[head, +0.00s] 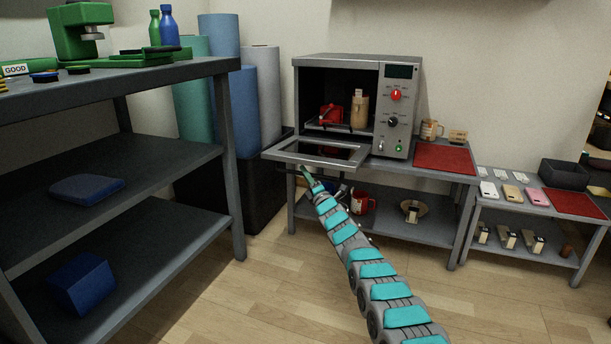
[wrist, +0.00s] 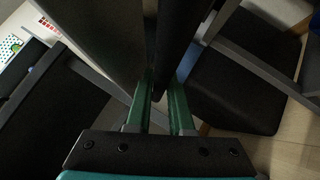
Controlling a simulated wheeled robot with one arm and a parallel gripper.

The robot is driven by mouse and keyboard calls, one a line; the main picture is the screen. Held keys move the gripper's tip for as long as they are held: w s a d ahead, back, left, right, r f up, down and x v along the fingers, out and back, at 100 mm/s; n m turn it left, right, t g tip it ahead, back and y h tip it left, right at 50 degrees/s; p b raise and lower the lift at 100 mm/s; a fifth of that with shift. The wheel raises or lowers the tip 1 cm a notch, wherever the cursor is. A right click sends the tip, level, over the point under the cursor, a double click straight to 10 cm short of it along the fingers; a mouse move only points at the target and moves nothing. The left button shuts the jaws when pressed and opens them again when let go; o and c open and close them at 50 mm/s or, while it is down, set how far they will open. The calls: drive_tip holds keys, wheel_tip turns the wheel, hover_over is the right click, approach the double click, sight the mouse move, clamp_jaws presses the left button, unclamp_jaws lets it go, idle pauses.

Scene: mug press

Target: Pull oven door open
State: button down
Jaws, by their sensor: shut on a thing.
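The grey oven (head: 345,59) stands on a table against the wall. Its door (head: 285,153) is hinged down and lies about level, jutting out in front, so the cavity is open to view. My gripper (head: 305,177) is at the front left part of the door, at its outer edge. In the wrist view, my gripper's green fingers (wrist: 161,88) are close together around a dark edge that I take to be the door or its handle. The exact grip is hard to make out. A red thing (head: 331,115) and a tan mug-like thing (head: 360,112) stand inside the oven.
A grey shelf rack (head: 235,150) stands at the left. A red mat (head: 445,158) and a mug (head: 431,130) are right of the oven. A red mug (head: 363,202) sits on the shelf below. Floor in front is clear.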

drive_tip(key=c, duration=0.8)
unclamp_jaws()
drive_tip(key=p+v, duration=0.1)
drive_tip(key=v, duration=0.6)
drive_tip(key=shift+s+f, duration=0.3)
drive_tip(key=shift+d, duration=0.2)
